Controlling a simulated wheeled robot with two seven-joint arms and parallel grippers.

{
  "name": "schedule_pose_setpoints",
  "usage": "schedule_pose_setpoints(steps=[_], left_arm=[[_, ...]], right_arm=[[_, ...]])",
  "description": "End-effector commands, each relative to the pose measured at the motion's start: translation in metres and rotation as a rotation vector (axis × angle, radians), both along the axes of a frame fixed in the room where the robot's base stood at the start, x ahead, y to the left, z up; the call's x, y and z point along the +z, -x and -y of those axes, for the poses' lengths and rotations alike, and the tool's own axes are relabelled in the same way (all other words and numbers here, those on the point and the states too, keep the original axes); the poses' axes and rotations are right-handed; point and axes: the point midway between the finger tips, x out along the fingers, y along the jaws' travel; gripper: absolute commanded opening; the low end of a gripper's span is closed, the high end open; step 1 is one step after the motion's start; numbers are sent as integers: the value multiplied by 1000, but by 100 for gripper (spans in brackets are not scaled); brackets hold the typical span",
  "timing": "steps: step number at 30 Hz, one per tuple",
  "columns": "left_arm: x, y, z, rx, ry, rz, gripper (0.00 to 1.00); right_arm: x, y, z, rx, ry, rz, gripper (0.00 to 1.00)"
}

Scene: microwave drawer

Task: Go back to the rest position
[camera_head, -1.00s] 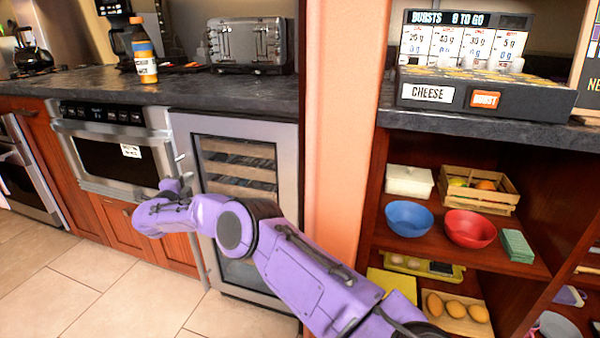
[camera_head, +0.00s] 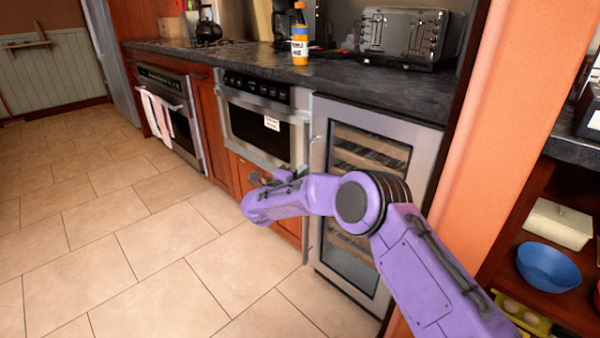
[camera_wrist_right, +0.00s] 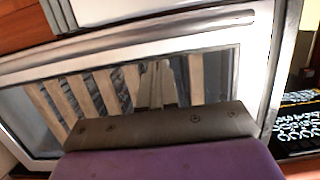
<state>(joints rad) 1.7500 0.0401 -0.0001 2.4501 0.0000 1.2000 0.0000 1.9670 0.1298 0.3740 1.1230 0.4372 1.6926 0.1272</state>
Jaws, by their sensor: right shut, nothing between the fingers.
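My right arm reaches in from the lower right in the head view, purple and bent at the elbow. Its right gripper (camera_head: 266,180) is a small dark shape at the far end, partly hidden behind the forearm, in front of the cabinets below the microwave drawer (camera_head: 262,125). The drawer is shut and has a white label on its front. In the right wrist view, the gripper fingers (camera_wrist_right: 157,66) are together and empty, with the glass-fronted cooler (camera_wrist_right: 215,65) behind them. My left gripper is in neither view.
The cooler (camera_head: 425,150) and an orange pillar (camera_head: 520,110) stand close behind the arm. A shelf with a blue bowl (camera_head: 548,267) is at the right. A bottle (camera_head: 300,35) and a toaster (camera_head: 403,38) are on the counter. The tiled floor (camera_head: 110,240) at the left is clear.

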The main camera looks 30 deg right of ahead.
Motion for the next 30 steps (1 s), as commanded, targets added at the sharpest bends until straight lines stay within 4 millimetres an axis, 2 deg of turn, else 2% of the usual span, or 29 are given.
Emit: schedule_pose_setpoints(steps=[3,11,14,17,18,20,21,23,24,26,27,30], left_arm=[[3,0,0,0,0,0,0],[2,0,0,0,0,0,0],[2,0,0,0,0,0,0],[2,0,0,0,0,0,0],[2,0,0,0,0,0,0],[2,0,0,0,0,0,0],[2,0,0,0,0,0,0],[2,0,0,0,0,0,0],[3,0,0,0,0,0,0],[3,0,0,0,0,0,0],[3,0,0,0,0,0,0],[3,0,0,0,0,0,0]], right_arm=[[0,7,-12,1,1,-1,0],[-2,8,-17,18,11,-20,0],[-33,9,-36,158,92,-169,0],[-100,36,-60,348,209,-413,0],[-130,53,-68,425,249,-518,0],[-172,85,-77,533,301,-668,0],[-199,109,-81,602,328,-765,0],[-236,150,-85,701,360,-908,0],[-257,180,-86,763,374,-1000,0],[-285,227,-86,853,387,-1133,0],[-298,257,-85,904,391,-1212,0],[-321,325,-80,1013,383,-1382,0]])
